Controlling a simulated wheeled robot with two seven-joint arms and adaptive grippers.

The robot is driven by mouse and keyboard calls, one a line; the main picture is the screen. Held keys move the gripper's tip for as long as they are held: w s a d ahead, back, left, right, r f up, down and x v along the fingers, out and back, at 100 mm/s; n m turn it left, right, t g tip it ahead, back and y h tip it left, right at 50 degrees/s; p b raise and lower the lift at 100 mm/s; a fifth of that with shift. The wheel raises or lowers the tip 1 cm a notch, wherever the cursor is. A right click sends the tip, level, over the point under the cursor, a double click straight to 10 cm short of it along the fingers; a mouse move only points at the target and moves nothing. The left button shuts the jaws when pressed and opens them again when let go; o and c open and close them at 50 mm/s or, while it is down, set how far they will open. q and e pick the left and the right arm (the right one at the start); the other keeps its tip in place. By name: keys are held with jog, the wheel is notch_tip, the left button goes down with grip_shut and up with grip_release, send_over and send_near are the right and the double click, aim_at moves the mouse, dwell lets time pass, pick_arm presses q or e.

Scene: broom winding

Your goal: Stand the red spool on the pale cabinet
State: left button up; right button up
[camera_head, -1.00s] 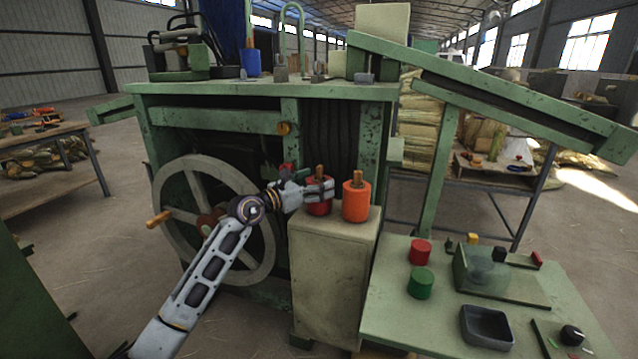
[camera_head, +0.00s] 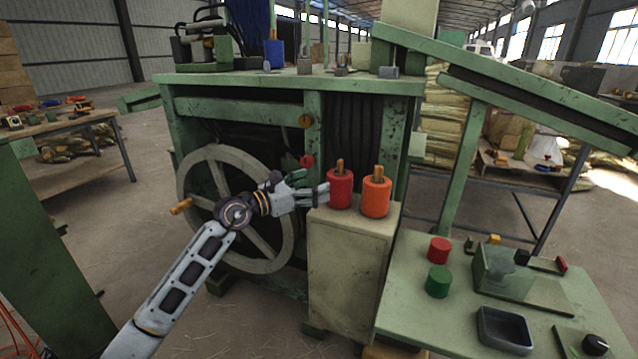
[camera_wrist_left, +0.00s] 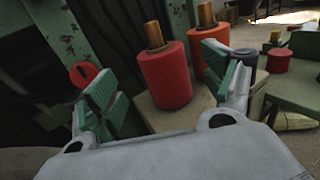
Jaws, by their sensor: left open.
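The red spool (camera_head: 340,190), with a wooden peg in its top, stands upright on the pale cabinet (camera_head: 345,265). An orange spool (camera_head: 376,197) stands just to its right on the same top. My left gripper (camera_head: 318,194) is open, to the left of the red spool. In the left wrist view the red spool (camera_wrist_left: 166,78) stands ahead, beyond and between the open green-padded fingers (camera_wrist_left: 165,85); the fingers are not closed on it. The orange spool (camera_wrist_left: 208,52) shows behind the right finger. My right gripper is not in view.
A spoked wheel (camera_head: 215,170) with a wooden handle is behind my left arm. A green table (camera_head: 430,310) at right holds a red cylinder (camera_head: 438,250), a green cylinder (camera_head: 438,282) and a dark tray (camera_head: 505,330). The green machine frame (camera_head: 315,130) rises behind the cabinet.

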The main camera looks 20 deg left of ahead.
pick_arm(q)
jog(key=shift+v, duration=1.1)
